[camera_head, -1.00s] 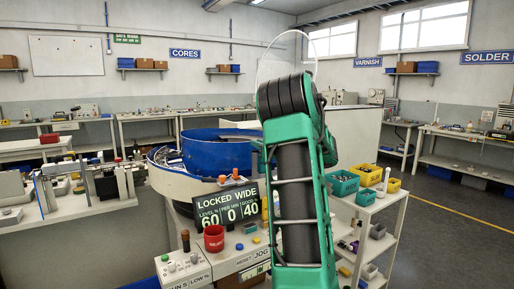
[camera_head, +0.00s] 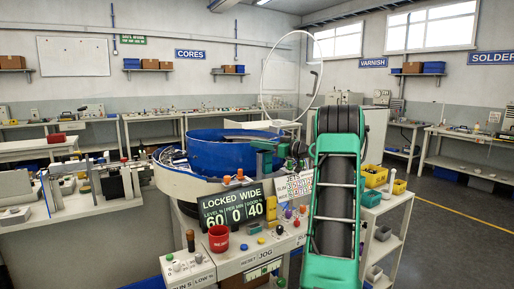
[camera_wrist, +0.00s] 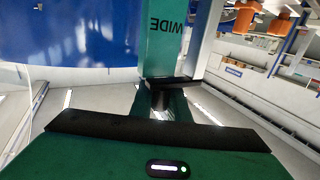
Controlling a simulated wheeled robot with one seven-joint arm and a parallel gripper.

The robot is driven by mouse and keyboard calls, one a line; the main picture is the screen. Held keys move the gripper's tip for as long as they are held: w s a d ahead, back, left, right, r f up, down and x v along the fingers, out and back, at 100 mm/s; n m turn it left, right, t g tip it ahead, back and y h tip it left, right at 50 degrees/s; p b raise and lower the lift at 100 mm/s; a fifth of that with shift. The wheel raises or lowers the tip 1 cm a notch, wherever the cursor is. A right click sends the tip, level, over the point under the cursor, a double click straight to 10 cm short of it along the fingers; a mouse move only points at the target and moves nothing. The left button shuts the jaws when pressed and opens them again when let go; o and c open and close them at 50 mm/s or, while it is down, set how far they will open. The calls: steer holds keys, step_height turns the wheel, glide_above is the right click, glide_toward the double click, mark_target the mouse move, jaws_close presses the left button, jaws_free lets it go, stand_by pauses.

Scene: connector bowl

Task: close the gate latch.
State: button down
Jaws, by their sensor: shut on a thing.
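A green upright piece lettered WIDE (camera_wrist: 166,40) stands straight ahead of my gripper (camera_wrist: 162,100) in the wrist view, beside the blue bowl wall. I take it for part of the gate latch. My gripper is shut on it near its lower end, where the dark fingers meet it; the exact contact is hard to see. In the head view my gripper (camera_head: 266,160) is at the right side of the blue bowl (camera_head: 218,152). The latch cannot be told apart from the green gripper there.
A display reading LOCKED WIDE, 60, 0, 40 (camera_head: 233,208) stands before the bowl. A shelf with yellow bins (camera_head: 374,177) stands to the right.

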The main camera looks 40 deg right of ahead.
stand_by(0.5)
steer(key=c, duration=1.7)
jaws_free()
steer(key=shift+w+f, duration=0.1)
steer(key=v, duration=1)
steer(key=shift+s, duration=0.35)
